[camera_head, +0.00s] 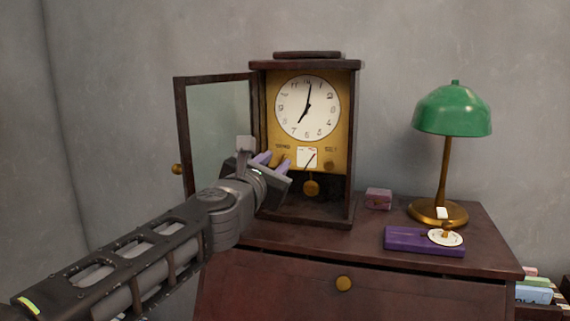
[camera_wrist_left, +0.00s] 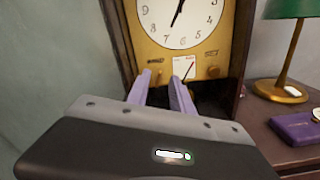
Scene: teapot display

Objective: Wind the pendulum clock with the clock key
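The pendulum clock (camera_head: 354,135) stands on the dresser, and its glass door (camera_head: 180,120) is swung open to the left. Its white dial (camera_head: 308,107) sits above a gold panel with two brown-gold fittings; the right one (camera_head: 329,165) is clear of my gripper. The pendulum bob (camera_head: 311,187) hangs below. My left gripper (camera_head: 273,159) is in front of the panel's lower left. In the left wrist view its purple fingers (camera_wrist_left: 160,78) are apart, with the left fitting visible between or just beyond the tips. I cannot make out a clock key for certain. My right gripper is out of view.
To the right of the clock are a small pinkish box (camera_head: 378,199), a green lamp (camera_head: 452,112), and a purple case (camera_head: 410,241) with a white dish (camera_head: 434,239) bearing a small gold item. The dresser top (camera_head: 310,236) is bare in front of the clock.

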